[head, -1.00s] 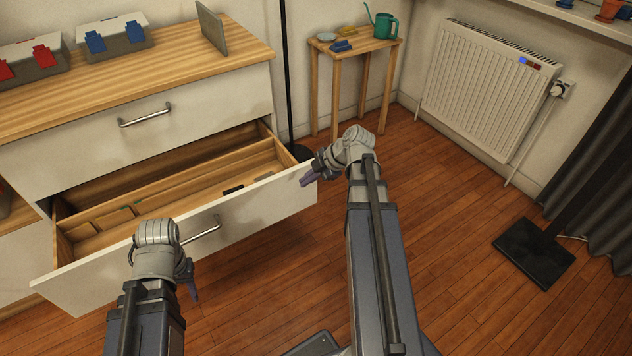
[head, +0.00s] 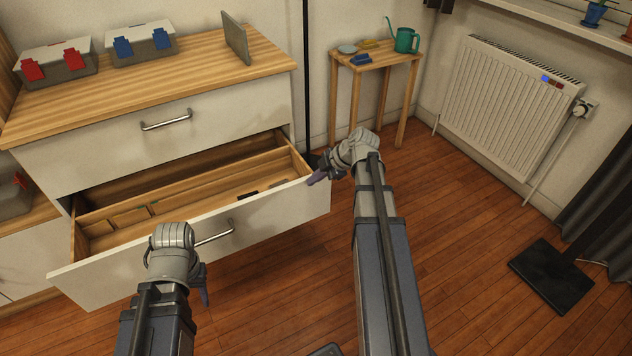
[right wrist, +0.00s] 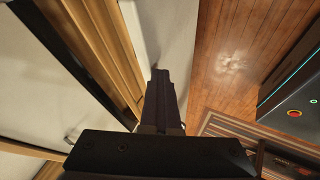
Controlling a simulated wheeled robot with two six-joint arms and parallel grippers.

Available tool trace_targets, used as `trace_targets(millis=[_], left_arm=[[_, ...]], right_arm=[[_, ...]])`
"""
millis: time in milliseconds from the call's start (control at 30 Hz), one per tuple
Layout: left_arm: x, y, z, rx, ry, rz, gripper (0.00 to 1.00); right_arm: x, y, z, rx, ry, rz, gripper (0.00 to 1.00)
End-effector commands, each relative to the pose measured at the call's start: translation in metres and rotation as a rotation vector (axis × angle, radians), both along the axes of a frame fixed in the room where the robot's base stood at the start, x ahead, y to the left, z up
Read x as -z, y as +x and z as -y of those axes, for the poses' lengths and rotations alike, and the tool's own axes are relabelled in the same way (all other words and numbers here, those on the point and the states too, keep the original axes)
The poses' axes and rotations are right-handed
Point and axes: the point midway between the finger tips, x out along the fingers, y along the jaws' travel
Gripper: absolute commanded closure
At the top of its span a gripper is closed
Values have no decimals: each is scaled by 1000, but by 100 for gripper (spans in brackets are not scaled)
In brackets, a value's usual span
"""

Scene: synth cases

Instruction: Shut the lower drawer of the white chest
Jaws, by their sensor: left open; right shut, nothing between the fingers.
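The white chest (head: 95,156) stands at the left with a wooden top. Its lower drawer (head: 112,273) is pulled out and shows a wooden inside with dividers and a few small dark items. The drawer has a metal bar handle (head: 216,234). My left gripper (head: 204,288) is open in front of the drawer front, left of the handle, with nothing seen in it. My right gripper (head: 318,178) is shut and empty at the right end of the drawer front. In the right wrist view its fingers (right wrist: 160,95) lie close to the pale drawer front; I cannot tell whether they touch.
Two cases, one with red latches (head: 55,64) and one with blue latches (head: 140,43), stand on the chest beside a grey panel (head: 236,38). A small wooden table (head: 375,62) holds a green watering can (head: 406,40). A radiator (head: 507,105) is at the right. Open floor lies between.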

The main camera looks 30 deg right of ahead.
Motion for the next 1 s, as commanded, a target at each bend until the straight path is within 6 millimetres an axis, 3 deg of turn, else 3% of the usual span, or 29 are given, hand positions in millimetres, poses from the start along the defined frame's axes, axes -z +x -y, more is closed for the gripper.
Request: trace_targets(millis=[600,800,1000], left_arm=[[0,0,0,0,0,0,55],[0,0,0,0,0,0,55],[0,0,0,0,0,0,55]], right_arm=[[0,160,2,-2,0,2,100],[0,200,2,-1,0,1,100],[0,224,1,0,1,1,100]])
